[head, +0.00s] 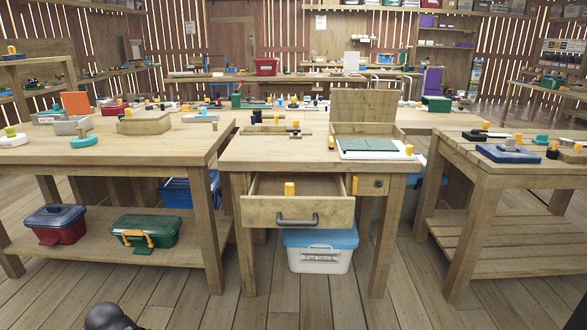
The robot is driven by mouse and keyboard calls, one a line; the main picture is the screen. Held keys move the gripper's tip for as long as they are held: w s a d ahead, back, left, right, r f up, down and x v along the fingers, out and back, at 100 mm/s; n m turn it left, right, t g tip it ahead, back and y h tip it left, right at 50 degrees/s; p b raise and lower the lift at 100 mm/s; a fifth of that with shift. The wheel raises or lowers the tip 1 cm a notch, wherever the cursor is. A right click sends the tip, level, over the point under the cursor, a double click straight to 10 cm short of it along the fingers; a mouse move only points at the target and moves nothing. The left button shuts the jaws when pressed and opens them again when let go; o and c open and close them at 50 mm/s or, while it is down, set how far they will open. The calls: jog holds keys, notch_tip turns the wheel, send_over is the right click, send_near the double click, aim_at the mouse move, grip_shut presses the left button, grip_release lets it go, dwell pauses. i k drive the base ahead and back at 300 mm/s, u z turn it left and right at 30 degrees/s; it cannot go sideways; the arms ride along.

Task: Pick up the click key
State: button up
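I cannot tell for sure which object is the click key. Several small orange-yellow pieces are candidates. One orange piece (290,189) stands up in the open drawer (297,210) of the middle table. Another orange piece (354,185) is at the drawer's right side, beside a dark round fitting (378,182) on the table front. A dark rounded part of my own body shows at the bottom left. My gripper is not recognisable here.
The drawer juts out toward me, above a white bin with a blue lid (320,238). A left table (150,155) and a right slatted table (470,165) flank the middle one. A green lidded bin (145,231) sits on the left shelf. The plank floor in front is clear.

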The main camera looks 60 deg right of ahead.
aim_at(289, 186)
jog(key=z, duration=0.75)
jog(key=k, duration=0.1)
jog(key=z, duration=0.5)
jog(key=i, duration=0.2)
jog(key=z, duration=0.7)
